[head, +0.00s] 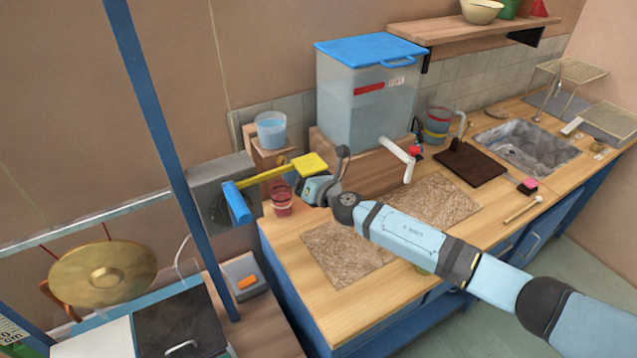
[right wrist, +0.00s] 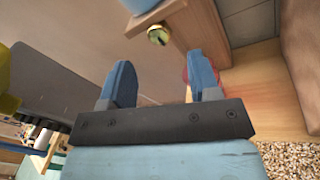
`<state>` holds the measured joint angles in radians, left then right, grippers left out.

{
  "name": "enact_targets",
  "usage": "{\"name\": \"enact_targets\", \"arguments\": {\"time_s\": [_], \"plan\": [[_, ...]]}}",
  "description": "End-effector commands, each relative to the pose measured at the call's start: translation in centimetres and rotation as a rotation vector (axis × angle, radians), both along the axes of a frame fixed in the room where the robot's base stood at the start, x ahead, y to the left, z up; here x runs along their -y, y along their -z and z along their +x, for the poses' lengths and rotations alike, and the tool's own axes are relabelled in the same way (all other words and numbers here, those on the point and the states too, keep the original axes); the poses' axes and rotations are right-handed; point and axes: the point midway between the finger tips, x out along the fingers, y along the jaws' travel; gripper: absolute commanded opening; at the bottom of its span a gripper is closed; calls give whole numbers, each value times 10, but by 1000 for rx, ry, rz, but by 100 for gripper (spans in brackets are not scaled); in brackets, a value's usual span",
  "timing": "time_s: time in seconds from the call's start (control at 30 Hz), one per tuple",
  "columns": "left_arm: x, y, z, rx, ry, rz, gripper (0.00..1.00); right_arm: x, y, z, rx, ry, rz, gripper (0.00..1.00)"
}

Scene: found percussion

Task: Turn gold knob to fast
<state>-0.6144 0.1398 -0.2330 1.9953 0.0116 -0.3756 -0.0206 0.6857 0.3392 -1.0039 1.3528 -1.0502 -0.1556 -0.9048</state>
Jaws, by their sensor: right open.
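The gold knob (right wrist: 158,35) shows in the right wrist view as a small round brass knob on the side of a wooden block (right wrist: 196,28). I cannot make it out in the head view. My right gripper (right wrist: 160,80) is open and empty, its two blue fingers pointing toward the knob. The knob lies beyond the fingertips, roughly between them in the picture, and is not touched. In the head view the right gripper (head: 313,190) is by the wooden stand (head: 269,158) at the left of the counter. No speed marking can be read. My left gripper is not in view.
A yellow bar with a blue cylinder end (head: 237,202) reaches across beside the right gripper. A red cup (head: 282,203) stands close below it. A blue cup (head: 271,130) is on the stand. A lidded water tank (head: 350,110) stands behind. Textured mats (head: 345,255) lie on the counter.

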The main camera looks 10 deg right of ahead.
Motion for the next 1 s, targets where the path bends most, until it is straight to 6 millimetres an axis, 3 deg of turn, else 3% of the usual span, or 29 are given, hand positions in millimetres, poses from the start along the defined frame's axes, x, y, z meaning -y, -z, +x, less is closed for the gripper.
{"name": "enact_targets", "arguments": {"time_s": [0.2,0.4,1.0], "plan": [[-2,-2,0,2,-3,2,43,30,1,-40,0,-1,-3,56],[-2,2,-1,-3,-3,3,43,45,1,-61,1,1,-2,56],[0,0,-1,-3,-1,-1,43,48,0,-67,-2,0,3,56]]}}
